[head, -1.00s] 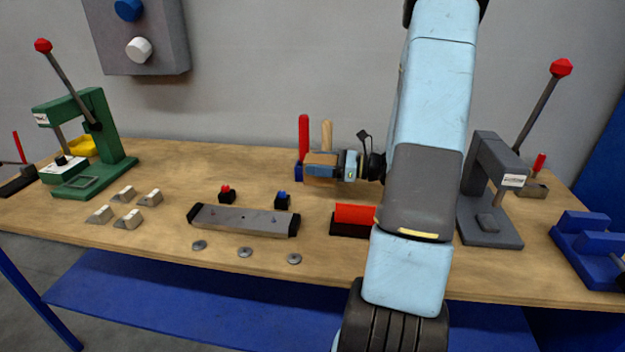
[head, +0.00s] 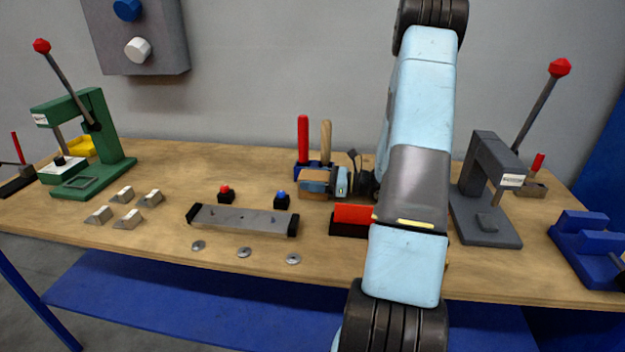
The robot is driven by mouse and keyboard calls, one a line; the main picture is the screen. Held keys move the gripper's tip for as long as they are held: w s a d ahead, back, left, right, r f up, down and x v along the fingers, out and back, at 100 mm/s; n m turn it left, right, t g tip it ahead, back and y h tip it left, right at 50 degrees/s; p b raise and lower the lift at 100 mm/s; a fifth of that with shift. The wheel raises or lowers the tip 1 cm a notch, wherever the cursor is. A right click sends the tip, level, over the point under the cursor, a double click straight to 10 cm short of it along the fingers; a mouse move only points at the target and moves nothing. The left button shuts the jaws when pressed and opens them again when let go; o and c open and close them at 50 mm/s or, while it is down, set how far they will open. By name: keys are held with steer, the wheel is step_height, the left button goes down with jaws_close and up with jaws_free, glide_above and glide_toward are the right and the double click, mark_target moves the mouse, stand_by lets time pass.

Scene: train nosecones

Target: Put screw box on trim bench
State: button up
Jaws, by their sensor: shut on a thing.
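My gripper (head: 318,177) reaches left over the wooden bench (head: 165,235), right of its middle. It is shut on a small brown box (head: 313,191), which I take to be the screw box. A blue finger lies along the box and hides part of it. The box is low, just in front of the blue tool holder (head: 301,169). I cannot tell whether its underside touches the bench top.
A red block on a black base (head: 350,213) stands close in front of the gripper, partly behind my arm. A grey press (head: 487,215) is at right, a green press (head: 92,150) at left. A grey fixture bar (head: 243,219) lies mid-bench. Bare wood shows left of the box.

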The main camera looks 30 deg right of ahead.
steer(key=o, duration=1.5)
steer(key=v, duration=1.2)
